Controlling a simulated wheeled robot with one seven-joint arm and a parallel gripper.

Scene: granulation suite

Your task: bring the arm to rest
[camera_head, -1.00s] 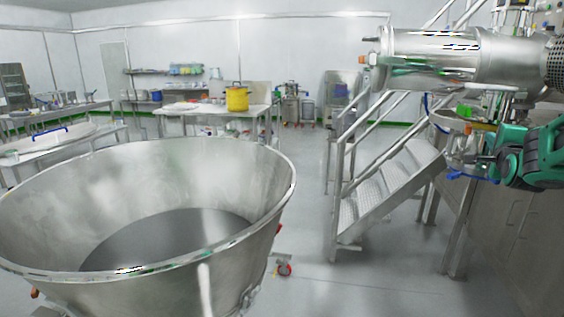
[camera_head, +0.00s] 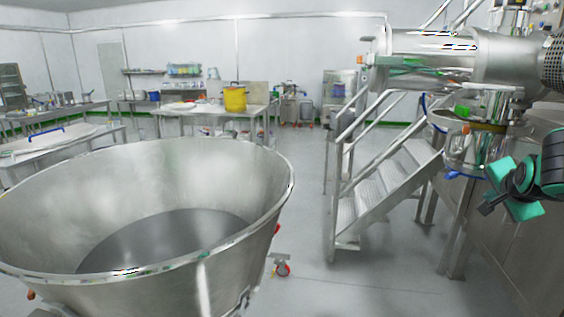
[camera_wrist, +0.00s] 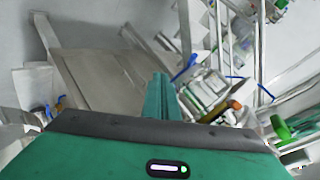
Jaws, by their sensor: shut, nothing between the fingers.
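My gripper (camera_head: 486,208) is at the right edge of the head view, at the end of my green and black arm. It hangs in free air in front of the steel machine (camera_head: 476,150), with nothing held. In the wrist view my gripper (camera_wrist: 160,85) shows its green fingers closed together at the middle. The view past the fingers is tilted, with steel parts and the floor behind.
A large open steel bowl (camera_head: 240,180) fills the lower left. Metal steps with rails (camera_head: 385,185) stand left of the machine. A table with a yellow pot (camera_head: 235,98) stands at the back. The floor (camera_head: 330,285) between bowl and steps is clear.

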